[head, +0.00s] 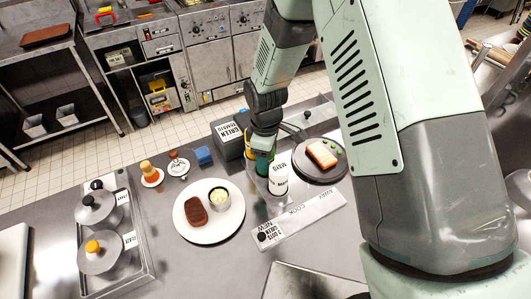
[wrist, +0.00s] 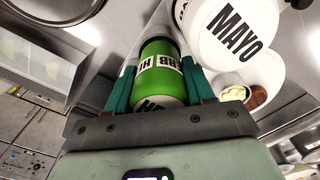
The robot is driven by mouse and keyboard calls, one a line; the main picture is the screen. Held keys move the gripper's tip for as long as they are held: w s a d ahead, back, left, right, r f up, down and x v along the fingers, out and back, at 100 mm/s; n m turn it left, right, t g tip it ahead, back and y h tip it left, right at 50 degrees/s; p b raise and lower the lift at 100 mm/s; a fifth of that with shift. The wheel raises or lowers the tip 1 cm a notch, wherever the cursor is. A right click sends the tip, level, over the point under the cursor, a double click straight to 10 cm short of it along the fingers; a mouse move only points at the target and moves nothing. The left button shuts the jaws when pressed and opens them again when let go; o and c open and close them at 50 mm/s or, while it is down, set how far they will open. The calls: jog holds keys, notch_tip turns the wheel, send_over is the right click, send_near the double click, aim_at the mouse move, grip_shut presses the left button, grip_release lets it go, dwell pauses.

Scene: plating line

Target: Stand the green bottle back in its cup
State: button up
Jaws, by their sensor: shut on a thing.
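The green bottle (wrist: 160,90), with a white label reading HERB, sits between the two teal fingers of my gripper (wrist: 160,85) in the wrist view. The fingers are shut on its sides. In the head view my gripper (head: 262,160) points down over the steel counter, just left of the white MAYO bottle (head: 278,182). The MAYO bottle also shows close on the right in the wrist view (wrist: 232,38). The arm and fingers mostly hide the green bottle in the head view. I cannot make out its cup or whether the bottle's base touches anything.
A white plate (head: 183,228) holds a brown patty and a small filled cup. A dark plate (head: 302,170) with toast lies to the right. Lidded pots (head: 97,210) stand at left.

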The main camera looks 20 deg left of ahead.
jog(key=o, duration=1.1)
jog(key=shift+o, duration=0.2)
jog(key=shift+r, duration=0.1)
jog(key=shift+r, duration=3.4)
